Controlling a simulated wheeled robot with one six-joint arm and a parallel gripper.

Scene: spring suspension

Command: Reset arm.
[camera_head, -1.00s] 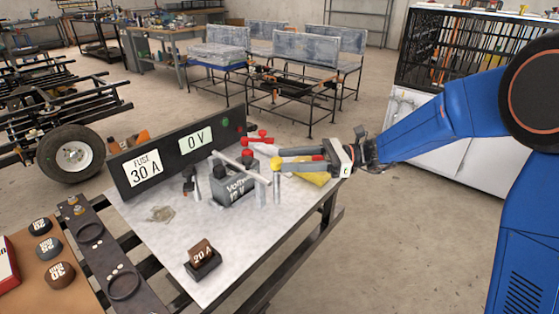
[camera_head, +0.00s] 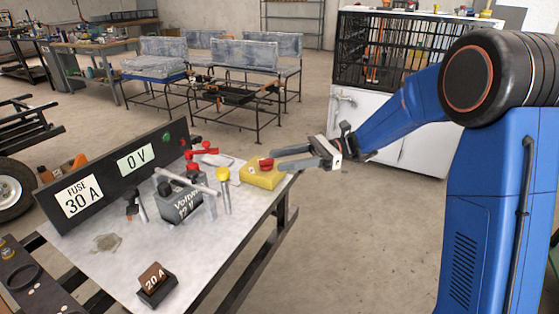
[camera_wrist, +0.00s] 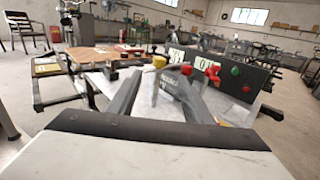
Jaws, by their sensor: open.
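My blue arm comes in from the right in the head view. My gripper (camera_head: 276,160) is open and empty, with its two fingers pointing left over the right edge of the grey table (camera_head: 125,262). The fingertips appear just above or beside a yellow box with a red button (camera_head: 262,172); I cannot tell whether they touch. In the wrist view the open fingers (camera_wrist: 165,95) point at the table and its black panel (camera_wrist: 240,75).
On the table stand the "FUSE 30 A" and "0 V" panel (camera_head: 115,172), a battery block (camera_head: 180,200), a yellow-topped post (camera_head: 223,190) and a "20 A" fuse block (camera_head: 155,282). A white cabinet (camera_head: 375,130) stands behind my arm. The floor right of the table is clear.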

